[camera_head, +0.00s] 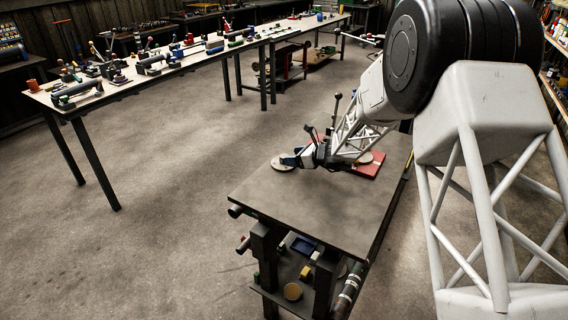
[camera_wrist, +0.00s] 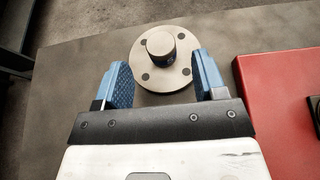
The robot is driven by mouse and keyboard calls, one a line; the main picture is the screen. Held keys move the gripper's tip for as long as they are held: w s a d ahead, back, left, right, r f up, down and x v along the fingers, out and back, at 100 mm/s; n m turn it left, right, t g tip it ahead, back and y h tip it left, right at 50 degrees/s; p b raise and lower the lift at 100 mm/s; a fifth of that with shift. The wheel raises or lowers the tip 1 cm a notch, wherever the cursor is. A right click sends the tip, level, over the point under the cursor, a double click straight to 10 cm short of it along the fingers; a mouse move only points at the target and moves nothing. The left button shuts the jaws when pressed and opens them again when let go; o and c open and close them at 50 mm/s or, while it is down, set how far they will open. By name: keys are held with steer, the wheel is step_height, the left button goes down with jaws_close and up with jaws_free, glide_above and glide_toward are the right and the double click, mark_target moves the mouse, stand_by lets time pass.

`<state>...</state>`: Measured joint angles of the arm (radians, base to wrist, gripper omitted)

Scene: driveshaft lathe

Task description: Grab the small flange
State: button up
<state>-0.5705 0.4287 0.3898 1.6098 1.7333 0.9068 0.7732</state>
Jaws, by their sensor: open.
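The small flange (camera_wrist: 150,74) is a round pale metal disc with several bolt holes and a raised dark-sided hub (camera_wrist: 161,45). It lies flat on the dark workbench top (camera_head: 270,200). In the head view the flange (camera_head: 281,163) shows as a pale disc near the bench's far left edge. My gripper (camera_wrist: 163,78) is open, its two blue fingers apart on the left and right of the flange's near part. I cannot tell whether either finger touches it. In the head view my gripper (camera_head: 291,159) reaches in low from the right, partly covering the flange.
A red plate (camera_wrist: 282,95) lies on the bench right of my gripper, and shows in the head view (camera_head: 370,166) behind the arm. The bench's near half is clear. A long table (camera_head: 130,82) with many tools stands at the far left. Small parts sit on the bench's lower shelf.

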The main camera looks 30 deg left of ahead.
steer(key=shift+a, duration=0.1)
steer(key=shift+x, duration=2.55)
steer(key=shift+w+r, duration=0.1)
jaws_close()
